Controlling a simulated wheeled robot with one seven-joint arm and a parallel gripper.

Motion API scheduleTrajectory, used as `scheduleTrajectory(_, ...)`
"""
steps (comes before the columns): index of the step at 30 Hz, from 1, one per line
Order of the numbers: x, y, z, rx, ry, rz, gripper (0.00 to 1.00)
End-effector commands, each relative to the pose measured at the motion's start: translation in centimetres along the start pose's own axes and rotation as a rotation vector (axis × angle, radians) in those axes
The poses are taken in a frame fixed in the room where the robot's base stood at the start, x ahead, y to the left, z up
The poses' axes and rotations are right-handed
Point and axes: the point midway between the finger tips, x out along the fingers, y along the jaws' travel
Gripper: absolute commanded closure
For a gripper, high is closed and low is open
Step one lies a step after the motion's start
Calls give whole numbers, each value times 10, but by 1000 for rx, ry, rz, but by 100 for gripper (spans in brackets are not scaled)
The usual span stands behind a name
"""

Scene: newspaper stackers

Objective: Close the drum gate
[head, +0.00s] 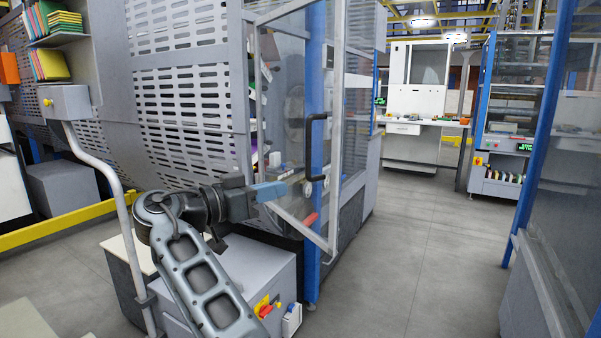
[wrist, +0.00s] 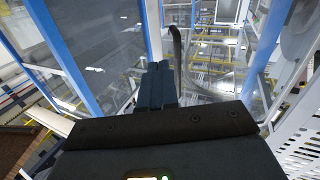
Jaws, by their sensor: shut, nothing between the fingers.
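The drum gate (head: 337,130) is a clear panel in a grey frame on the side of the big machine. It stands open, angled out from the machine, with a blue post visible behind it. Its black handle (head: 310,150) is a vertical bar; it also shows in the wrist view (wrist: 178,60). My gripper (head: 286,188) has blue fingers, shut and empty, just left of the handle's lower end in the head view. In the wrist view my gripper's fingertips (wrist: 160,66) are beside the handle. I cannot tell whether they touch it.
The perforated drum housing (head: 190,90) fills the left. A grey cabinet (head: 240,275) with a red switch stands below my arm, near a bent grey rail (head: 105,170). Open grey floor (head: 430,240) lies right of the gate. A blue-framed panel (head: 540,150) borders the right.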

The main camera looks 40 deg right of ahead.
Motion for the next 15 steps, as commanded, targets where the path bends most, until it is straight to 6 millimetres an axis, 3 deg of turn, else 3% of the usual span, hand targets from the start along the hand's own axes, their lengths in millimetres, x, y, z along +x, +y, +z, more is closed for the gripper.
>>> scheduleTrajectory(3, -5, 3, -24, 62, 3, 66, 100)
scheduleTrajectory(8, -4, 6, -34, 89, 3, 97, 100)
scheduleTrajectory(15, 30, 10, -36, 88, 2, 98, 100)
